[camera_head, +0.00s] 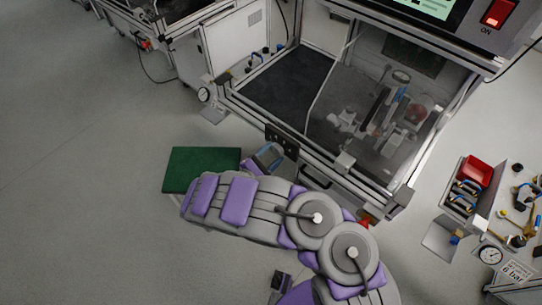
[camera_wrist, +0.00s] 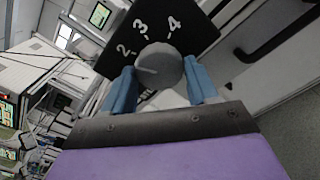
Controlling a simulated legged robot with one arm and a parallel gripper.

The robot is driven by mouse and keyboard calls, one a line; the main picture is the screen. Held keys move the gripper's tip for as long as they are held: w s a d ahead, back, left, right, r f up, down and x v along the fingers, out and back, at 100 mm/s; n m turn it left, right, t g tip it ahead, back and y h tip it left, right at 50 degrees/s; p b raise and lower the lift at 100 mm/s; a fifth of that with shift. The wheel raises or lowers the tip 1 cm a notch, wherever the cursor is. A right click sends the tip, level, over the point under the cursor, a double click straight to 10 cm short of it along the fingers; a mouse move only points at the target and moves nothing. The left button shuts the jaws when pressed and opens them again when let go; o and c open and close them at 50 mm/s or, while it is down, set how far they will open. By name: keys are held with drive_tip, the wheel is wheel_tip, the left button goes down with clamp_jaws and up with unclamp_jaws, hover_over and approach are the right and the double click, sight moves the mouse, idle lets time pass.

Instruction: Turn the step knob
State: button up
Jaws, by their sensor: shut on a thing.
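The step knob (camera_wrist: 158,66) is a round grey knob on a black dial plate (camera_wrist: 205,32) with white marks 2, 3 and 4 showing. Its thin pointer line points left in the wrist view, just below the mark 2. My gripper (camera_wrist: 160,78) has one blue finger on each side of the knob and is shut on it. The rest of the dial is hidden behind the knob and gripper. In the head view, my gripper (camera_head: 270,155) reaches the small black dial plate (camera_head: 283,140) on the machine's front frame; the knob itself is not clear there.
The machine's enclosure (camera_head: 340,165) stands behind the dial, with clear panels and a dark bed. A dark green mat (camera_head: 190,168) lies left of my gripper. The floor at left is clear.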

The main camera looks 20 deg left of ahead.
drive_tip(key=shift+f, duration=0.1)
idle(0.5)
drive_tip(key=o, duration=1.1)
drive_tip(key=shift+c, duration=0.2)
drive_tip(key=shift+s, duration=0.15)
drive_tip(key=p+v, duration=0.3)
drive_tip(key=v, duration=1.4)
drive_tip(key=shift+a, duration=0.2)
